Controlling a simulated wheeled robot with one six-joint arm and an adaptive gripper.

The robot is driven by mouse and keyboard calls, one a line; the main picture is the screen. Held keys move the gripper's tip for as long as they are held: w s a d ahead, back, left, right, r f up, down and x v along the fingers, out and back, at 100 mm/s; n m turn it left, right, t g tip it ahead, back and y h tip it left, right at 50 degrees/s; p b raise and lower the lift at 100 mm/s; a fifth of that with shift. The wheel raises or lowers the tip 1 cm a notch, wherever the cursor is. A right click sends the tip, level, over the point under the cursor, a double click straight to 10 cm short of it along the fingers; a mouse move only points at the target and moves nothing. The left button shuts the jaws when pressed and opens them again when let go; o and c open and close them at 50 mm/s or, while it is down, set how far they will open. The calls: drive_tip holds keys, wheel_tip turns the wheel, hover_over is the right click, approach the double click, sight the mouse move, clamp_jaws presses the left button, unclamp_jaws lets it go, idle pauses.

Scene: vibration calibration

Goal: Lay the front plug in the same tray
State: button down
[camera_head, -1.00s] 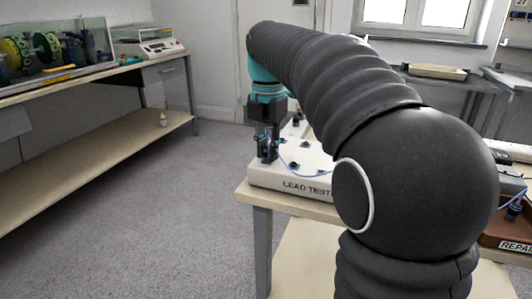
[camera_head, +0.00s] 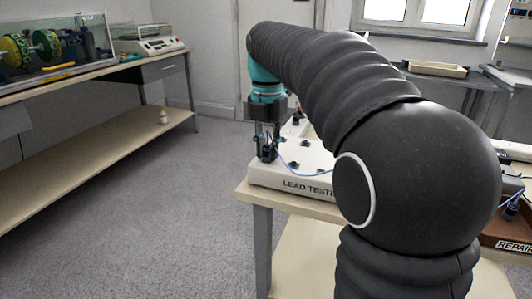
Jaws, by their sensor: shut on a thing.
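My gripper (camera_head: 266,140) points down at the left end of the white box marked LEAD TEST (camera_head: 300,184). A brown tray marked REPAIR (camera_head: 508,243) shows at the right edge, partly hidden by my arm. Another dark plug (camera_head: 511,208) with a blue cable is in it.
Small dark sockets (camera_head: 293,165) sit on the box top, and another dark piece (camera_head: 297,118) stands at its back. My arm hides most of the table. A bench with a glass case (camera_head: 60,50) is at left. The floor between is clear.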

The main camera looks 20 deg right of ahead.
drive_tip(key=shift+n, duration=0.3)
drive_tip(key=shift+n+p, duration=0.55)
drive_tip(key=shift+n, duration=0.55)
drive_tip(key=c, duration=1)
unclamp_jaws()
drive_tip(key=shift+m, duration=0.4)
drive_tip(key=shift+c, duration=0.3)
drive_tip(key=shift+p, duration=0.3)
drive_tip(key=shift+m+p, duration=0.35)
drive_tip(key=shift+m, duration=0.85)
